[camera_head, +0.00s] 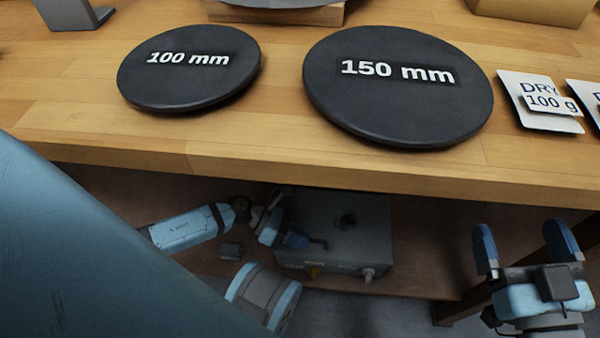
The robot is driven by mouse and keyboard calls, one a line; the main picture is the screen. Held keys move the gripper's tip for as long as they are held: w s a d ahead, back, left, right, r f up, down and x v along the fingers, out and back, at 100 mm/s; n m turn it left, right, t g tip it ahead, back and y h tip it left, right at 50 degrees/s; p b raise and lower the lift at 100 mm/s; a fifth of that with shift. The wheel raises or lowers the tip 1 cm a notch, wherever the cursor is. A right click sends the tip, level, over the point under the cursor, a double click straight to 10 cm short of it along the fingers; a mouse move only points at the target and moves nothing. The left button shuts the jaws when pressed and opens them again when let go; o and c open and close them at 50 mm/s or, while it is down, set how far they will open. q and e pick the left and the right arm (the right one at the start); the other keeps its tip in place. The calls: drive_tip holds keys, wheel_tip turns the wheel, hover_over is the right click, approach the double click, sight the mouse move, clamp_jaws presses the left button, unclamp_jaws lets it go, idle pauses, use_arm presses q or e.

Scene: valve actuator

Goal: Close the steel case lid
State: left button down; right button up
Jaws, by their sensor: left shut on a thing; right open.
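A grey metal box (362,240), which looks like the steel case, sits on the low shelf under the table. Its flat top has a dark round spot, and its front has a yellow fitting and a grey knob. I cannot tell a separate lid from the body. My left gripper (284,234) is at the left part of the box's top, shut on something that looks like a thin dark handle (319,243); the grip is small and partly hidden. My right gripper (524,246) is open and empty, to the right of the box and apart from it.
The wooden table top (275,120) overhangs the shelf. On it lie a 100 mm disc (190,82), a 150 mm disc (400,105) and a DRY packet (545,115). A table leg (465,305) stands near my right gripper. My own blue arm covers the lower left.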

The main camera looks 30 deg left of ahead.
use_arm(q)
drive_tip(key=shift+s+d+f, duration=0.2)
drive_tip(key=shift+s+f, duration=0.3)
drive_tip(key=shift+f, duration=0.05)
use_arm(e)
drive_tip(key=shift+r, duration=0.3)
drive_tip(key=shift+d, duration=0.1)
drive_tip(key=shift+f, duration=0.15)
use_arm(q)
drive_tip(key=c, duration=1.2)
unclamp_jaws()
drive_tip(key=shift+o, duration=0.2)
drive_tip(key=shift+a, duration=0.1)
use_arm(e)
drive_tip(key=shift+f, duration=0.1)
use_arm(q)
drive_tip(key=shift+w, duration=0.25)
drive_tip(key=shift+r, duration=0.1)
drive_tip(key=shift+a, duration=0.1)
